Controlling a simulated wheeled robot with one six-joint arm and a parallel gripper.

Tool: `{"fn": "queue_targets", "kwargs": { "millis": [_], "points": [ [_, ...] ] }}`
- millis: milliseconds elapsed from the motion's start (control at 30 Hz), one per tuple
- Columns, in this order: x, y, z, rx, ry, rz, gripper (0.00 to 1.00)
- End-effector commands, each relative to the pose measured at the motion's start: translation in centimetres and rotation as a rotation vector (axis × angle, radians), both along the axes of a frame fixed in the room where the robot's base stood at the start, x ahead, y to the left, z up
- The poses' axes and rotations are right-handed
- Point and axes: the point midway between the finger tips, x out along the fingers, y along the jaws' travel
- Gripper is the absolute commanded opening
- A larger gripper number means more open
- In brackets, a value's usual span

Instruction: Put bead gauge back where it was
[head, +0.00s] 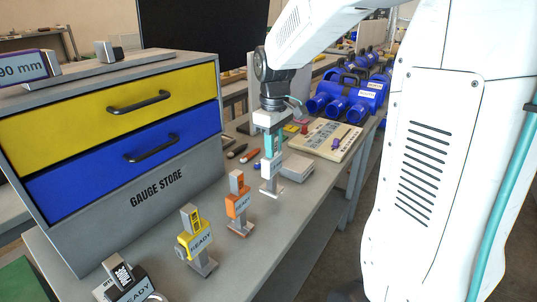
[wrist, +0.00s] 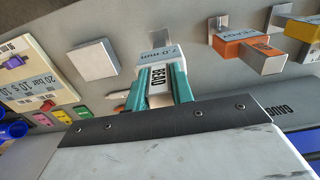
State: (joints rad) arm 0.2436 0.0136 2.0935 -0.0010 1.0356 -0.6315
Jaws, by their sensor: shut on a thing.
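My gripper (head: 270,155) hangs upright over the bench, past the orange gauge in the row. Its teal fingers (wrist: 163,88) are shut on the bead gauge (wrist: 158,80), a pale block marked "BEAD" with a millimetre value on its label. In the head view the bead gauge (head: 270,178) shows below the fingers, with a pale grey foot at or just above the bench top. I cannot tell whether the foot touches the bench. The fingers hide part of the gauge.
An orange gauge (head: 238,204), a yellow gauge (head: 195,242) and a black gauge (head: 124,283) stand along the bench. The gauge store (head: 165,190) has its yellow and blue drawers shut. Grey plates (head: 316,184), a pale board (head: 322,137) and blue fittings (head: 350,98) lie beyond my gripper.

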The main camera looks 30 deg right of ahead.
Motion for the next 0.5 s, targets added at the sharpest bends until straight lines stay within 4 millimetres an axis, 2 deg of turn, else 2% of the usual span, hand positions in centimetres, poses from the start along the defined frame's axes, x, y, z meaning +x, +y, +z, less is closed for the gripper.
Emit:
{"fn": "queue_targets", "kwargs": {
  "millis": [100, 200, 400, 500],
  "points": [
    [1.2, -0.1, -0.1, 0.0, 0.0, 0.001, 0.04],
    [1.4, -0.1, -0.5, 0.0, 0.0, 0.0, 0.04],
    [1.3, -0.1, -3.1, 0.001, 0.003, 0.001, 0.04],
    [1.4, -0.1, -3.7, 0.0, 0.0, 0.001, 0.04]
  ]
}}
